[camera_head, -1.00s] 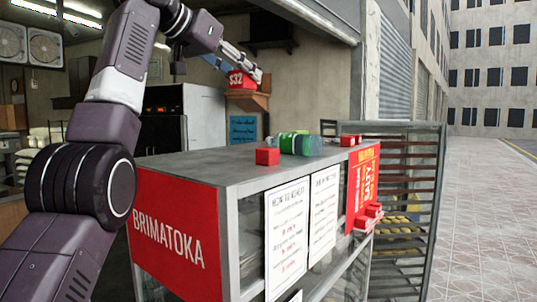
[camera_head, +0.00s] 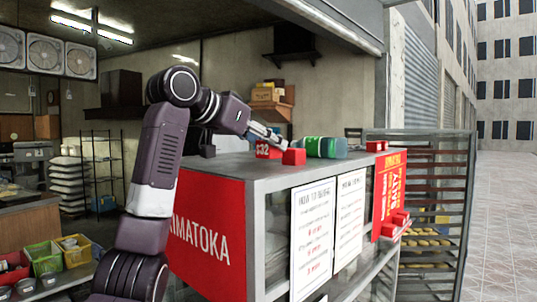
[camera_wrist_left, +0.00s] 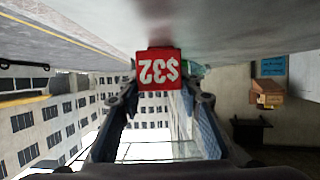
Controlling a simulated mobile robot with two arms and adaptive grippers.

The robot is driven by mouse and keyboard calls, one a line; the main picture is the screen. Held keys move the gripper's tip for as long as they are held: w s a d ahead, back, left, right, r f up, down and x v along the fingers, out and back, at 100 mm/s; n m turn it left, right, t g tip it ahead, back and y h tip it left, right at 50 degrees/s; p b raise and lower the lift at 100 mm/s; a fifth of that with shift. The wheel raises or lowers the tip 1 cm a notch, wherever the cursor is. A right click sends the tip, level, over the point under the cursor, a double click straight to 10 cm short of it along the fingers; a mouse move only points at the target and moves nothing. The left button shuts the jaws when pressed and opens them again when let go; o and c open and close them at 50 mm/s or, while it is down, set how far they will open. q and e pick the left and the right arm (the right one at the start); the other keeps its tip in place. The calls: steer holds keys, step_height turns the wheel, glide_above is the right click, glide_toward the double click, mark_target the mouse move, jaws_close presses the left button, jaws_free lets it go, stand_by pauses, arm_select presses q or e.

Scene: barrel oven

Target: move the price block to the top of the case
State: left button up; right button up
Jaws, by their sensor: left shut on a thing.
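In the left wrist view the block (camera_wrist_left: 158,75) appears upside down between the fingers of my left gripper (camera_wrist_left: 160,94), close to the grey surface. My right gripper is not in view.
A green bottle-like item (camera_head: 324,147) lies on the case top behind the small red block. Another red block (camera_head: 376,146) sits at the far right end. A metal rack (camera_head: 437,200) stands right of the case. The near part of the top is clear.

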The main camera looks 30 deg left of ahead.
arm_select(q)
step_height(320, 180, down, 2)
steer(key=shift+w+f, duration=0.1)
steer(key=shift+f, duration=0.15)
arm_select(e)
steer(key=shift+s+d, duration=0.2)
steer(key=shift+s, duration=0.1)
arm_select(q)
steer(key=o, duration=1.3)
steer(key=shift+f, duration=0.1)
steer(key=shift+c, duration=0.2)
steer(key=b+v, duration=0.3)
steer(key=v, duration=0.8)
steer(key=shift+s+a+r, duration=0.2)
steer(key=shift+s+r, duration=0.05)
steer(key=shift+s, duration=0.25)
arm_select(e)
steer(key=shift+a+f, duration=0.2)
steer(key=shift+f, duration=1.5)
